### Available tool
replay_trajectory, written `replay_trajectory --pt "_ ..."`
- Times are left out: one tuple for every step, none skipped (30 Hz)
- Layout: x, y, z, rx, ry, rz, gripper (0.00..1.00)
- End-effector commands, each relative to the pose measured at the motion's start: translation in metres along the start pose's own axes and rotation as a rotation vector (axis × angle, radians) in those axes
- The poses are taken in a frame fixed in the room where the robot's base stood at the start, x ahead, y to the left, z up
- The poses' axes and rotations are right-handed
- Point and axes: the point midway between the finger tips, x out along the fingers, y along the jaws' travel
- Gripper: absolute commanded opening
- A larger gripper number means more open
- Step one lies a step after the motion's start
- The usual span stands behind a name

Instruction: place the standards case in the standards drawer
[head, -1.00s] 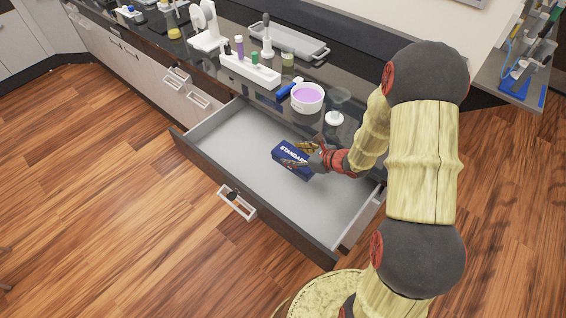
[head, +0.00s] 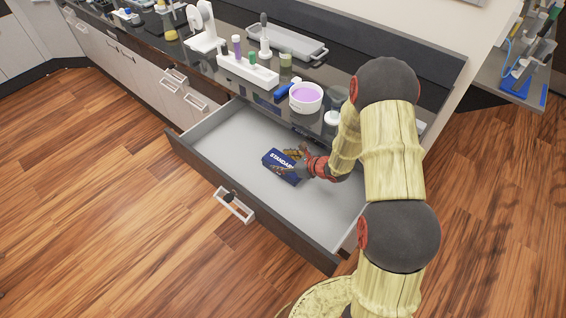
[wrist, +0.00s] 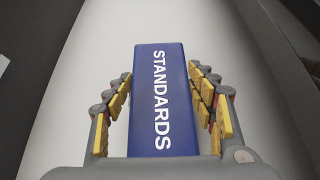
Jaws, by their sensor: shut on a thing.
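The standards case (head: 282,166) is a dark blue box with white STANDARDS lettering. It is between the fingers of my gripper (head: 294,162), over the open standards drawer (head: 235,140). In the wrist view the case (wrist: 160,95) fills the space between the yellow finger pads of my gripper (wrist: 161,100), which is shut on its sides. The pale drawer floor (wrist: 110,45) shows beyond it. I cannot tell whether the case touches the floor. The drawer is otherwise empty where I can see it.
The dark counter above the drawer holds a white cup of purple liquid (head: 306,98), a white rack of tubes (head: 247,70) and a grey tray (head: 285,42). The drawer's front handle (head: 234,205) juts over the wooden floor (head: 100,220). The left part of the drawer is clear.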

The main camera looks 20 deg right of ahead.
Motion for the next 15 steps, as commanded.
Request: replay_trajectory --pt "-0.0007 -0.0008 0.0026 -0.002 -0.003 -0.001 0.0" --pt "-0.0007 -0.0008 0.0026 -0.002 -0.003 -0.001 0.0" --pt "-0.0008 -0.0008 0.0026 -0.002 -0.003 -0.001 0.0" --pt "-0.0006 -0.0008 0.0023 -0.002 -0.003 -0.001 0.0" --pt "-0.0002 -0.0007 0.0017 -0.002 -0.003 -0.001 0.0" --pt "0.0005 -0.0007 0.0005 -0.002 -0.003 -0.001 0.0" --pt "0.0011 -0.0007 -0.0003 -0.002 -0.003 -0.001 0.0" --pt "0.0012 0.0001 -0.002 0.0 0.0 0.0 0.57" --pt "0.0008 0.0001 -0.0013 -0.001 0.0 0.0 0.59" --pt "0.0007 0.0001 -0.0012 -0.001 0.0 0.0 0.61" --pt "0.0006 0.0001 -0.0012 -0.001 0.0 0.0 0.62" --pt "0.0006 0.0001 -0.0011 -0.001 0.0 0.0 0.65" --pt "0.0006 0.0001 -0.0011 -0.001 0.0 0.0 0.66" --pt "0.0006 0.0001 -0.0011 -0.001 0.0 0.0 0.68" --pt "0.0006 0.0 -0.001 -0.001 0.0 0.0 0.7"
